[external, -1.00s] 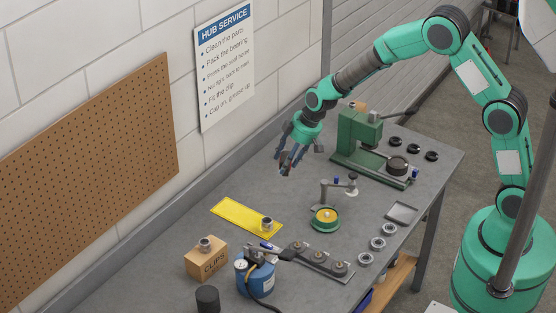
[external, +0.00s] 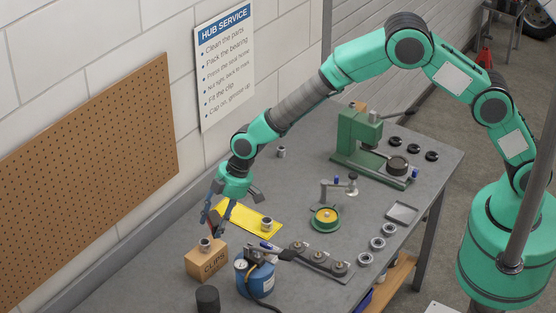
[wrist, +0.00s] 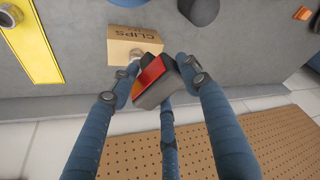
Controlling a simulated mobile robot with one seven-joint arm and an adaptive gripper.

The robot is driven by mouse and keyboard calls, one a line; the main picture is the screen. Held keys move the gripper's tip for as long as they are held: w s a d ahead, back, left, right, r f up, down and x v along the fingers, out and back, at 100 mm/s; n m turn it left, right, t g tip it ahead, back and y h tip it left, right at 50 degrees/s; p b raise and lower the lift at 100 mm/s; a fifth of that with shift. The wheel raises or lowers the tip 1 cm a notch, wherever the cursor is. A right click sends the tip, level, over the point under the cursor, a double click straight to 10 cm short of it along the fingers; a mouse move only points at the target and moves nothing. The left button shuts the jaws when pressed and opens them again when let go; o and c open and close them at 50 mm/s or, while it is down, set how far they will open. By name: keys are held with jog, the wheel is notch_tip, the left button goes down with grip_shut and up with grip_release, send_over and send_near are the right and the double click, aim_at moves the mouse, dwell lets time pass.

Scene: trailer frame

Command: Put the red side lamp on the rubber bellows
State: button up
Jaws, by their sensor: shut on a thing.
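The red side lamp (wrist: 149,76), with a red face and a dark body, is held between the blue fingers of my gripper (wrist: 153,87) in the wrist view. My gripper (external: 217,228) is shut on it, above and near the cardboard CLIPS box in the external view. The lamp is too small and covered to make out there. A black cylinder (external: 207,299), which looks like the rubber bellows, stands at the front edge of the external picture, apart from my gripper. It appears as a dark round shape (wrist: 198,10) at the top of the wrist view.
The CLIPS box (external: 206,262) carries a metal ring (external: 205,244). A blue can (external: 242,283) stands right of it. A yellow strip (external: 240,217) lies behind, with a metal part (external: 267,224) on it. A green press (external: 357,140) stands farther back. The wall and pegboard (external: 90,180) border the left.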

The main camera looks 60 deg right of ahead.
jog(key=r+n+p, duration=0.1)
jog(key=n+p, duration=0.1)
jog(key=p, duration=0.1)
send_over(209, 293)
jog(key=shift+a+r+g, duration=0.1)
jog(key=shift+g, duration=0.2)
jog(key=shift+f+p, duration=0.55)
jog(key=shift+f, duration=2.55)
jog(key=shift+f+p, duration=0.35)
jog(key=shift+f, duration=1.55)
jog(key=shift+f, duration=0.1)
jog(key=o, duration=1.3)
